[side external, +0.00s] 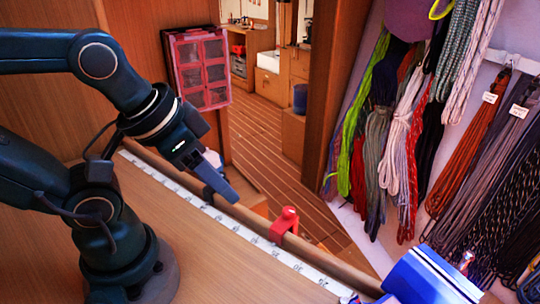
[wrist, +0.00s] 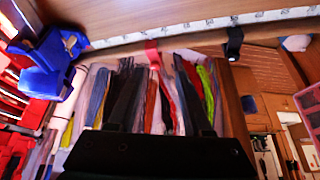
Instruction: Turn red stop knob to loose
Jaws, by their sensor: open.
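The red stop (side external: 283,229) is clamped around the wooden rail along the bench's front edge, with its red knob (side external: 289,212) at the top. In the wrist view the red stop (wrist: 153,53) shows at upper middle, beyond my fingers. Which way the knob is turned is too small to tell. My gripper (side external: 226,192) is above the rail, to the left of the red stop and apart from it. In the wrist view my gripper (wrist: 158,98) has its two dark fingers spread with nothing held between them.
A white measuring strip (side external: 235,226) runs along the bench beside the rail. A blue holder (side external: 425,277) stands at the rail's right end. A black fitting (wrist: 234,43) sits on the rail. Coiled ropes (side external: 397,139) hang on the far wall. The bench top is clear.

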